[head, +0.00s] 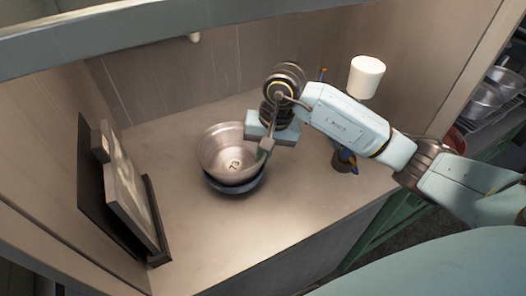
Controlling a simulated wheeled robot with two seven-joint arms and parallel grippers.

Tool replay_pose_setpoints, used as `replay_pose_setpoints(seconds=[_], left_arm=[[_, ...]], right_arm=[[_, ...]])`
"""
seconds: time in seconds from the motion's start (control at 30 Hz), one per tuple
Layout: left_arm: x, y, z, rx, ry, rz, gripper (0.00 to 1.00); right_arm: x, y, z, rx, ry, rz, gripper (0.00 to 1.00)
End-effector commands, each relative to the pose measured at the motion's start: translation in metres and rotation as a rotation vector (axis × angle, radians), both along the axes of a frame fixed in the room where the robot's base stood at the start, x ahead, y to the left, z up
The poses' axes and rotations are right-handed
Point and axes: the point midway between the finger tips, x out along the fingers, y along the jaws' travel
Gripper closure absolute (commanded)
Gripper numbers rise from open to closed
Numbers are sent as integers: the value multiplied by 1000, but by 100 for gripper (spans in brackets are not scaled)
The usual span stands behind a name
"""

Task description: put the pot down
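A silver metal pot (224,150) with dark marks on its inside bottom is at the middle of the counter in the head view. A dark blue round dish or pan (236,188) shows under its near side; I cannot tell whether the two touch. My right gripper (265,148) reaches in from the right, and its fingers are close together at the pot's right rim, apparently shut on it. The exact grip is small and partly hidden. My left gripper is not in view.
A dark rack with a board (130,195) stands at left. A white cylinder (366,77) is at the back right. A dark holder (344,160) with utensils stands partly behind my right arm.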

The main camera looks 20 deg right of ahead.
Motion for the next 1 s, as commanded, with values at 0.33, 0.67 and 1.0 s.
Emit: replay_pose_setpoints(seconds=[0.33,0.67,1.0], left_arm=[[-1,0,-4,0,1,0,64],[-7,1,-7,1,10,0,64],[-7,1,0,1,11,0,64]], right_arm=[[1,0,-4,0,-4,0,100],[-1,0,-7,-3,2,1,74],[-1,-1,-4,-4,8,-1,74]])
